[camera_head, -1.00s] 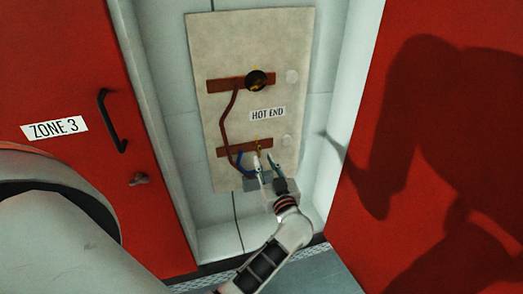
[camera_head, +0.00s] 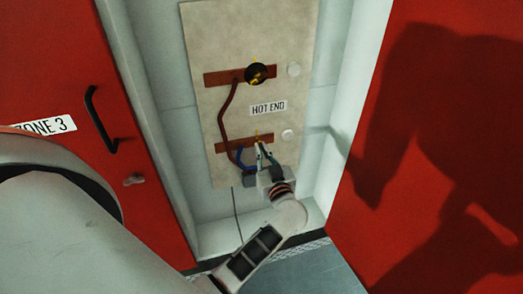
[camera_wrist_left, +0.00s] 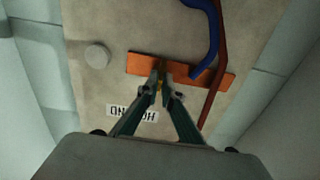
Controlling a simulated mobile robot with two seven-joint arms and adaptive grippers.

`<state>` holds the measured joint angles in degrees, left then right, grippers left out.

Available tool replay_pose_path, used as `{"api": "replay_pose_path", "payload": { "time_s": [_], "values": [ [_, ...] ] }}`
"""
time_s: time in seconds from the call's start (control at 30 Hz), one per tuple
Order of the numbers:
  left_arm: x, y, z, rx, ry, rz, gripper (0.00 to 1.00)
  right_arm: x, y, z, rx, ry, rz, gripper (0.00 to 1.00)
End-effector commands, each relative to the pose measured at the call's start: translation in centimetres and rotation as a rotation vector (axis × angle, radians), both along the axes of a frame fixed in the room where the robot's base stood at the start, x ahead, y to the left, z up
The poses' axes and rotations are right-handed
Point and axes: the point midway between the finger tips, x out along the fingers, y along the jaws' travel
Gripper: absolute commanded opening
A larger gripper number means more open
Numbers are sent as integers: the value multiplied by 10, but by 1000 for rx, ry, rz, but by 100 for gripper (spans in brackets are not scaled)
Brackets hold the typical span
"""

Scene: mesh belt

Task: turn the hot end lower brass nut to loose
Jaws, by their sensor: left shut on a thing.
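The panel (camera_head: 210,50) carries a "HOT END" label (camera_head: 268,108) and a lower copper bar (camera_head: 225,146). The lower brass nut (camera_head: 257,134) is a small yellow piece on that bar, mostly hidden by my left gripper (camera_head: 262,149). In the left wrist view the nut (camera_wrist_left: 160,85) shows between the fingertips of my left gripper (camera_wrist_left: 162,96), which are shut on it against the lower bar (camera_wrist_left: 141,64). My right gripper is in neither view.
A dark round fitting with brass (camera_head: 257,73) sits on the upper copper bar (camera_head: 217,79). A brown cable (camera_head: 223,113) and a blue cable (camera_head: 239,157) run near the lower bar's left end. Red doors (camera_head: 60,80) flank the recess.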

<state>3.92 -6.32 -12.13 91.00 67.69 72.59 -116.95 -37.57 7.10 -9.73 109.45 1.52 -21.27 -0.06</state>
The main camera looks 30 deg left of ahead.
Motion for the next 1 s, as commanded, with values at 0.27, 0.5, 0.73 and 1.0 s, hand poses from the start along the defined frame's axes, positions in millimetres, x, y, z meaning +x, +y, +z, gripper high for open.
{"api": "replay_pose_path", "payload": {
  "time_s": [0.27, 0.5, 0.73, 1.0],
  "values": [
    [0, 1, 0, -34, -40, 0, 0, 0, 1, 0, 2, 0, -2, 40],
    [-1, 1, 0, -134, -157, 1, 0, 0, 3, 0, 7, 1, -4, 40],
    [-2, 2, -1, -274, -319, 1, 0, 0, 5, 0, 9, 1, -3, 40],
    [-2, 3, -1, -439, -515, 1, 0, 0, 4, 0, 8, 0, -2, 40]
  ]
}}
